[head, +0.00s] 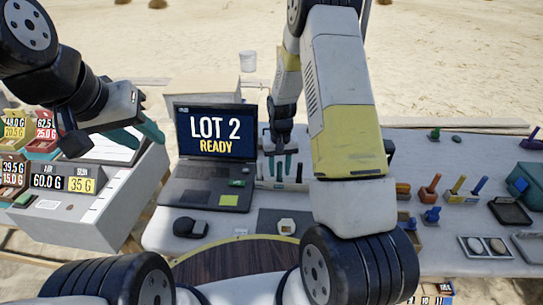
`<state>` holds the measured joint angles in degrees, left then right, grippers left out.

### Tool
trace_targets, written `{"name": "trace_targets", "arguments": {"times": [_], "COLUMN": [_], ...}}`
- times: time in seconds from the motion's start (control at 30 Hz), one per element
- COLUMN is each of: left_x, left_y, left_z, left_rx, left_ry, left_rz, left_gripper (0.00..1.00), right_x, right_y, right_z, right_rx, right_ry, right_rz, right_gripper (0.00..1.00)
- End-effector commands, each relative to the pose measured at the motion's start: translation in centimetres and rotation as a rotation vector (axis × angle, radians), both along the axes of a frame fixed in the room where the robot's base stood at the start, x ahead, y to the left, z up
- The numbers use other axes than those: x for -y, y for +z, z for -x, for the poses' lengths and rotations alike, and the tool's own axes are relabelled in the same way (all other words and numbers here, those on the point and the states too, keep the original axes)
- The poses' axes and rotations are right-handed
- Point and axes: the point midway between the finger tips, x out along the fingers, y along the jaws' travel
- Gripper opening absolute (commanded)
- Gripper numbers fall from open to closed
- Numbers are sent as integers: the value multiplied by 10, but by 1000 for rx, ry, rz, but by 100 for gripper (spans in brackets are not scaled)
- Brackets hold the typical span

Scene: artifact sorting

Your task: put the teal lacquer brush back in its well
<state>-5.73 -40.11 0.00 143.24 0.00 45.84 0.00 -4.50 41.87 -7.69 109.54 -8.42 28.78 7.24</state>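My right gripper (280,158) points down over a pale rack (265,183) just right of the laptop. Several thin teal upright shapes stand at the rack, one of them a teal handle (299,172) right of the gripper. The gripper's own fingertips are hard to tell from these shapes, so I cannot tell which is the teal lacquer brush or whether one is gripped. The wells are too small to make out. My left gripper (138,133) is open and empty above the grey scale box, its two teal fingers spread.
A laptop (210,185) reading "LOT 2 READY" stands left of the rack. Small coloured holders with tools, including an orange one (430,189), fill the right side. A grey scale box (75,220) is at left.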

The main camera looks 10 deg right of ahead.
Motion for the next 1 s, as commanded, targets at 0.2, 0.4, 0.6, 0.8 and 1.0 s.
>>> {"name": "trace_targets", "arguments": {"times": [0.2,0.4,0.6,0.8,1.0], "left_x": [0,0,0,0,0], "left_y": [0,0,0,0,0], "left_z": [0,0,0,0,0], "left_rx": [0,0,0,0,0], "left_ry": [0,0,0,0,0], "left_rz": [0,0,0,0,0], "left_gripper": [36,36,36,36,36], "right_x": [0,0,0,-1,-6], "right_y": [44,85,109,144,228], "right_z": [-1,0,0,9,54], "right_rx": [5,3,1,39,164], "right_ry": [0,1,1,-1,5], "right_rz": [-1,-1,0,-19,-78], "right_gripper": [38,38,38,38,38]}}
